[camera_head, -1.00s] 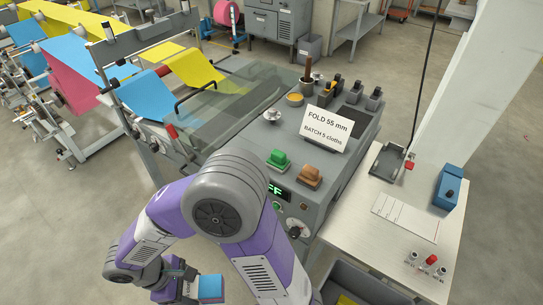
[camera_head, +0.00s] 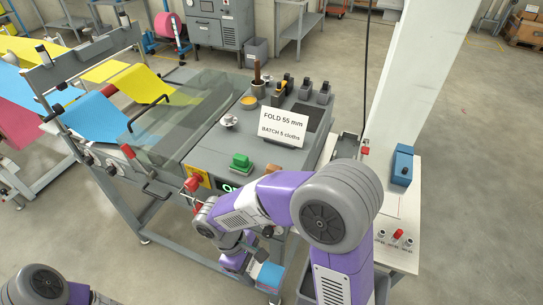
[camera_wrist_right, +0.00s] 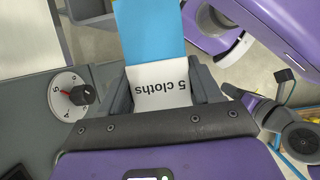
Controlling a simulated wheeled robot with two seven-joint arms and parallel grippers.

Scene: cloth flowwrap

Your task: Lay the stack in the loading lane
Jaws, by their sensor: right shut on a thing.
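My right gripper (camera_head: 262,280) is shut on the stack, whose blue top (camera_head: 271,274) shows low in the head view, in front of the machine. In the right wrist view, the stack's blue cloth (camera_wrist_right: 150,35) sticks out beyond a white band (camera_wrist_right: 163,86) reading "5 cloths", between the two fingers. The stack is held in the air. Part of my left arm shows at the lower left, but its gripper is out of view. A grey tray-like holder (camera_head: 346,146) on the side table is partly hidden by my right arm; I cannot tell whether it is the loading lane.
The folding machine (camera_head: 205,150) carries a sign (camera_head: 284,128) reading "FOLD 55 mm, BATCH 5 cloths", a green button (camera_head: 241,161) and a dial (camera_wrist_right: 68,97) near the gripper. A blue box (camera_head: 402,166) and red-topped switch (camera_head: 398,235) are on the side table. My right arm covers much of the table.

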